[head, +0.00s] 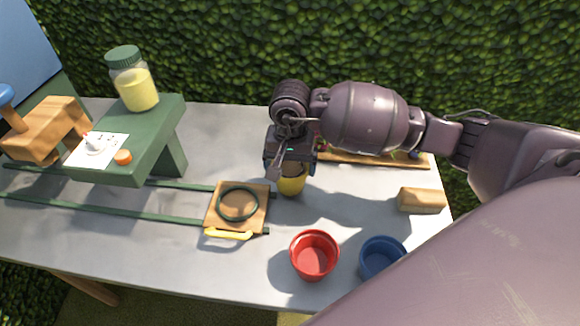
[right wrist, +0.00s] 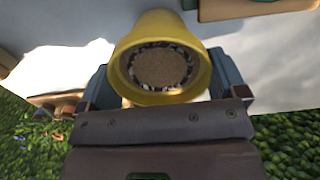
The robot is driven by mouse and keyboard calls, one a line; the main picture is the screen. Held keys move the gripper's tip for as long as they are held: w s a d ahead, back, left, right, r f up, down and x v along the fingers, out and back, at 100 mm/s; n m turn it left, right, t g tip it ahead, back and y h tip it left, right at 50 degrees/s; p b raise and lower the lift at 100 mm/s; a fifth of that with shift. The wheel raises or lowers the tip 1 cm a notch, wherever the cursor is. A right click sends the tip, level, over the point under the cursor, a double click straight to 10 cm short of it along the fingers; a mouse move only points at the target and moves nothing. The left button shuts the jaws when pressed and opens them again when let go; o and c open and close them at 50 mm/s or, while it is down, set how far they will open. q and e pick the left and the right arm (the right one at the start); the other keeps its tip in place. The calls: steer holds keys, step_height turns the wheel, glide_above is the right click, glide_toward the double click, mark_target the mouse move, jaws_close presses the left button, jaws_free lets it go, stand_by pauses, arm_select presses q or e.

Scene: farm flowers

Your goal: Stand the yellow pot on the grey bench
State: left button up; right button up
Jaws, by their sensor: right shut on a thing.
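The yellow pot (head: 292,186) shows below my right gripper (head: 290,166) in the head view, near the middle of the grey bench (head: 350,215). My right gripper is shut on the pot. In the right wrist view the yellow pot (right wrist: 160,30) sits between the two fingers, its brown, speckled filling facing the camera. The gripper hides the pot's upper part in the head view. I cannot tell whether its base touches the bench or hangs just above it. My left gripper is not in view.
A wooden tray with a dark ring (head: 262,200) lies just left of the pot, on green rails. A red pot (head: 314,256) and blue pot (head: 380,258) stand in front. A wooden block (head: 422,200) is right. A green stand (head: 150,140) with a jar (head: 134,82) is left.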

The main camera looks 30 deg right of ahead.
steer(key=shift+f, duration=0.6)
steer(key=shift+f, duration=0.1)
steer(key=shift+f, duration=0.15)
steer(key=o, duration=1.1)
step_height(320, 180, up, 12)
steer(key=shift+r+p, duration=0.25)
steer(key=shift+p, duration=0.15)
steer(key=shift+f, duration=0.1)
